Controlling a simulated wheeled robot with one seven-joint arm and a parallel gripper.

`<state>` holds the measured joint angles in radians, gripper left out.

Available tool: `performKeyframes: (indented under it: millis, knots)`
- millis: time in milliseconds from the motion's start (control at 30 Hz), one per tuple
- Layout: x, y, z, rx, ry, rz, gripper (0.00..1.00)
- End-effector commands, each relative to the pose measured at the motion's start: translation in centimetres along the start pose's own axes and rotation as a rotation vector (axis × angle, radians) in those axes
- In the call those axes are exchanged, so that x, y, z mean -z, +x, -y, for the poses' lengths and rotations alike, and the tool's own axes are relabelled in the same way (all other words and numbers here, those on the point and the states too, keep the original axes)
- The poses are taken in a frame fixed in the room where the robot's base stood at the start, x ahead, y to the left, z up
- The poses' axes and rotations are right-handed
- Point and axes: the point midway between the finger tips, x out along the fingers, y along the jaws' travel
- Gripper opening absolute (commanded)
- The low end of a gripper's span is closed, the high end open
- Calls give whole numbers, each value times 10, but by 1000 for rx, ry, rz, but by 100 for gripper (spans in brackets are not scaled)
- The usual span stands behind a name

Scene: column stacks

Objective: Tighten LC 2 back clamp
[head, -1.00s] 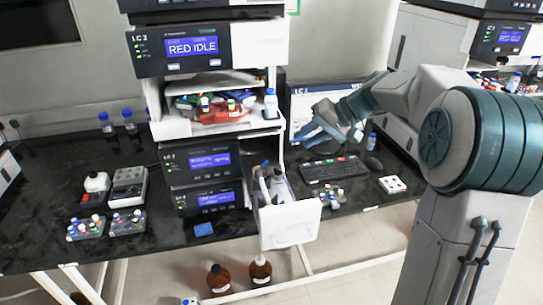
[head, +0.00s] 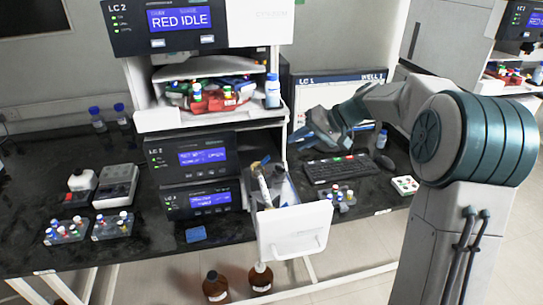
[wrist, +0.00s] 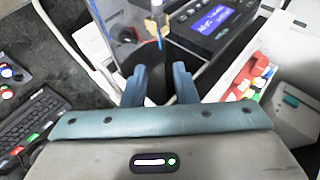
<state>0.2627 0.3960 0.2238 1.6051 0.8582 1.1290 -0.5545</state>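The LC 2 stack stands on the black bench, with a "RED IDLE" screen (head: 180,19) on top and two lower LC 2 modules (head: 190,157). A white-fronted drawer (head: 293,229) is pulled out beside the lower modules, with tan and grey upright parts (head: 264,184) inside. I cannot make out the back clamp clearly. My gripper (head: 325,128) is right of the stack, in front of the monitor. In the wrist view my gripper's blue fingers (wrist: 159,88) are apart with nothing held between them. Ahead of them are a tan upright part (wrist: 157,10) and thin blue tubing.
A shelf with red and blue items (head: 215,95) and a bottle (head: 272,91) sits above the modules. A keyboard (head: 340,169), mouse and vial rack (head: 336,198) lie on the right. Vial racks (head: 65,231) stand at left. Brown bottles (head: 216,287) are on the floor.

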Motion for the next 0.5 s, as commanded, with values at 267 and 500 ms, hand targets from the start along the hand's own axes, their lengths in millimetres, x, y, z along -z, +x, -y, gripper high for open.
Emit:
performKeyframes:
  millis: [267,500]
  knots:
    - [0,61,2,2,1,5,26]
    - [-1,97,3,2,-1,5,26]
